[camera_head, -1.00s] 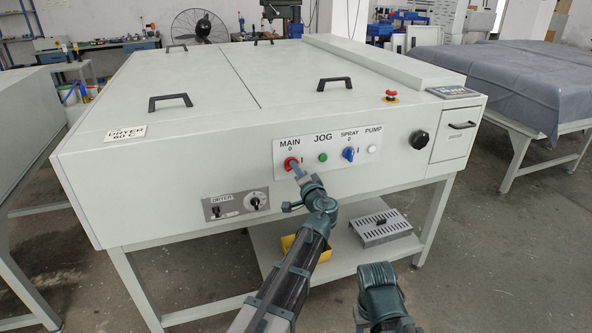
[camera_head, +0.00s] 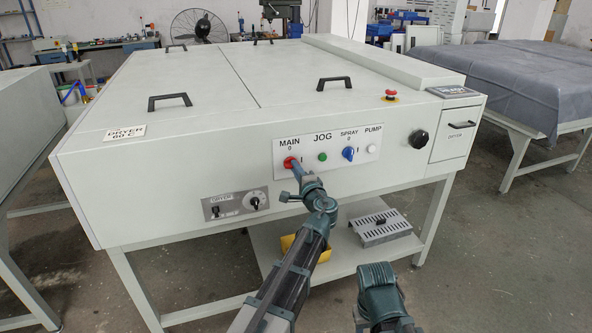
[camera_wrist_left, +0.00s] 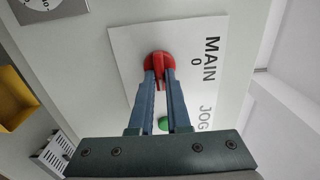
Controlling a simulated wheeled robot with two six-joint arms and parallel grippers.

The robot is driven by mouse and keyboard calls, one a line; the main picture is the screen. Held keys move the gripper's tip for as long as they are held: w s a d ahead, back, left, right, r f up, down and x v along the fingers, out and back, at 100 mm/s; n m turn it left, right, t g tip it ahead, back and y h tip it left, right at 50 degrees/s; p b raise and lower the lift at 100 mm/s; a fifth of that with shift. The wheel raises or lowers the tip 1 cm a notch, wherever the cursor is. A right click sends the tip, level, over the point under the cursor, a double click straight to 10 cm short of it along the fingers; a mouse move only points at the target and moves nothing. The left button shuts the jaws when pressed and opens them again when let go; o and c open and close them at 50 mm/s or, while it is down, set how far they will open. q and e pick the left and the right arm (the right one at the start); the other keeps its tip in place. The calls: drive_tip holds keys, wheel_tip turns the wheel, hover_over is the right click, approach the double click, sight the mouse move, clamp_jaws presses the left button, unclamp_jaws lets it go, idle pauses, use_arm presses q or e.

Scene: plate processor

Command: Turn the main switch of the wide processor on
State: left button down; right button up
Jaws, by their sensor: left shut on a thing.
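The wide processor (camera_head: 150,195) is a large pale grey machine on legs. Its front panel (camera_head: 309,163) carries the red main switch (camera_head: 287,162), labelled MAIN with a 0 mark above and a 1 mark at right. The red switch also shows in the left wrist view (camera_wrist_left: 158,62), between the tips of my left gripper (camera_wrist_left: 158,75). Both blue-grey fingers are shut on its knob. In the head view my left gripper (camera_head: 296,168) reaches the switch from below and hides part of it. My right arm (camera_head: 380,290) shows at the bottom; its fingers are not visible.
Beside the switch are a green JOG button (camera_head: 323,157), a blue SPRAY switch (camera_head: 348,153) and a white PUMP button (camera_head: 372,149). A dryer panel (camera_head: 236,205) is lower left. A black knob (camera_head: 418,140) and red emergency button (camera_head: 390,95) are at right.

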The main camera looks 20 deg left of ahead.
use_arm(q)
drive_tip(key=c, duration=0.9)
unclamp_jaws()
drive_tip(key=v, duration=1.4)
drive_tip(key=shift+a+f, duration=0.1)
